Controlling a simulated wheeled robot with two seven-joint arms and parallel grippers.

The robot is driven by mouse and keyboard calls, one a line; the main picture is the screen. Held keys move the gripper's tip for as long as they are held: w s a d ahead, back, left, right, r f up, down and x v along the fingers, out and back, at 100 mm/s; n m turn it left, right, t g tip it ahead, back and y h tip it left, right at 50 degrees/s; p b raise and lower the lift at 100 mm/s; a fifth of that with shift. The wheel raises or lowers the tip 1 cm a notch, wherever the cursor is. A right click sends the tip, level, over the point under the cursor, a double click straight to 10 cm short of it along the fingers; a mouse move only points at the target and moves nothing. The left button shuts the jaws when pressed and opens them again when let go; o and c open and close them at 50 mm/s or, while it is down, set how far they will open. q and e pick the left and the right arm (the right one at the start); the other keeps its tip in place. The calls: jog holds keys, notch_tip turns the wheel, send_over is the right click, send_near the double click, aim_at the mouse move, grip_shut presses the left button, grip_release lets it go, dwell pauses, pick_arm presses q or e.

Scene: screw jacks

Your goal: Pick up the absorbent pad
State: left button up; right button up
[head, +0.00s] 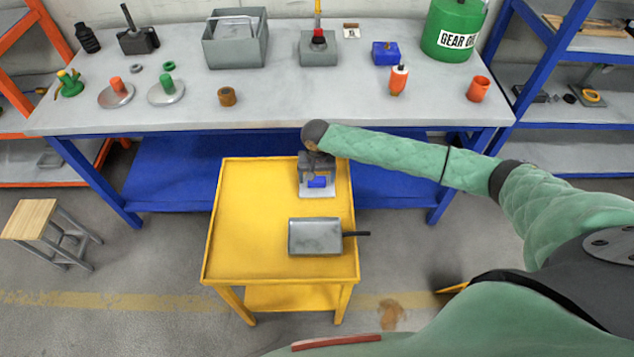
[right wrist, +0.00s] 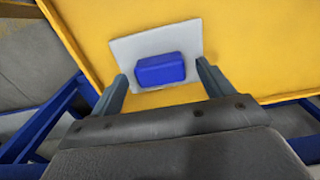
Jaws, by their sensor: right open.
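A flat pale grey-white square sheet (head: 318,192), which looks like the absorbent pad, lies near the far end of the yellow cart top. A small blue block (head: 317,182) sits on it. In the right wrist view the pale sheet (right wrist: 128,48) lies flat with the blue block (right wrist: 160,69) on its middle. My right gripper (head: 316,173) points down over them, and it also shows in the right wrist view (right wrist: 162,70). It is open and empty, its fingers on either side of the blue block with gaps. My left gripper is not in view.
The yellow cart (head: 240,225) also bears a grey metal box (head: 315,236) with a dark handle, nearer me. Behind it stands a workbench (head: 260,105) with several tools, a grey bin (head: 235,40) and a green drum (head: 453,30). The cart's left half is clear.

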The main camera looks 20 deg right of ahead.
aim_at(318, 178)
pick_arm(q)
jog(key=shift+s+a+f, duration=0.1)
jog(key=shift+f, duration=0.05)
pick_arm(e)
jog(key=shift+f, duration=0.25)
jog(key=shift+c, duration=0.2)
jog(key=c, duration=1)
jog(key=shift+c, duration=0.3)
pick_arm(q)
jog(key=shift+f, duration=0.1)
pick_arm(e)
jog(key=shift+r, duration=0.1)
